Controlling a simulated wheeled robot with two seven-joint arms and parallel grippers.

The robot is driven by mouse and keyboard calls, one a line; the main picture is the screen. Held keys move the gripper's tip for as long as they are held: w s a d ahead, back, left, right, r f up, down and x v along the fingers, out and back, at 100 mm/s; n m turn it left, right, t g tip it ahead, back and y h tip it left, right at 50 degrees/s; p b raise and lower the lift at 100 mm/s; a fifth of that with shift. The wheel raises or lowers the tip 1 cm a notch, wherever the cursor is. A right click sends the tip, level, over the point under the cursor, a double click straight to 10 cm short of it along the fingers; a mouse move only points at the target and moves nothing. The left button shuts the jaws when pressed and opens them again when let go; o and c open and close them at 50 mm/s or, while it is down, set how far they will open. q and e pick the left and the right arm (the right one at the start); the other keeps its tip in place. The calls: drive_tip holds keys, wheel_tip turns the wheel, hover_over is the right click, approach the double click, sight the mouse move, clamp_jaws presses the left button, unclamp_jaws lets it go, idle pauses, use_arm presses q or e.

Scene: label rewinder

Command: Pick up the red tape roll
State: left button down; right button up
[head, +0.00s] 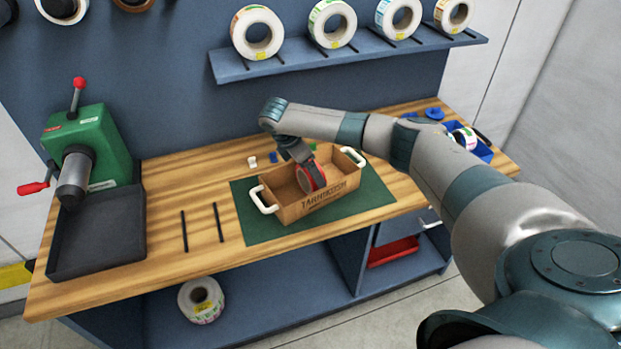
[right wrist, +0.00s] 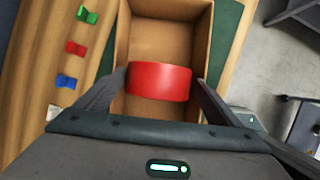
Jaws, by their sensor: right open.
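The red tape roll (head: 311,177) stands on edge inside a brown wooden box (head: 322,207) with white handles. In the right wrist view the red roll (right wrist: 160,81) lies between the two fingers of my right gripper (right wrist: 162,92). In the head view my right gripper (head: 306,168) reaches down into the box from above. Its fingers are open, one on each side of the roll; whether they touch it I cannot tell. The roll's lower part is hidden by the box's front wall in the head view. My left gripper is not in view.
The box stands on a green mat (head: 375,196) on the wooden table. Small green (right wrist: 87,15), red (right wrist: 76,48) and blue (right wrist: 66,81) pieces lie beside it. A green machine (head: 98,140) with a black tray (head: 98,235) stands left. A shelf (head: 290,68) of label rolls is behind.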

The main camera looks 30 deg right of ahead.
drive_tip(key=c, duration=0.9)
drive_tip(key=shift+r, duration=0.15)
wheel_tip(320, 180, up, 9)
drive_tip(key=b, duration=0.3)
drive_tip(key=shift+r, duration=0.4)
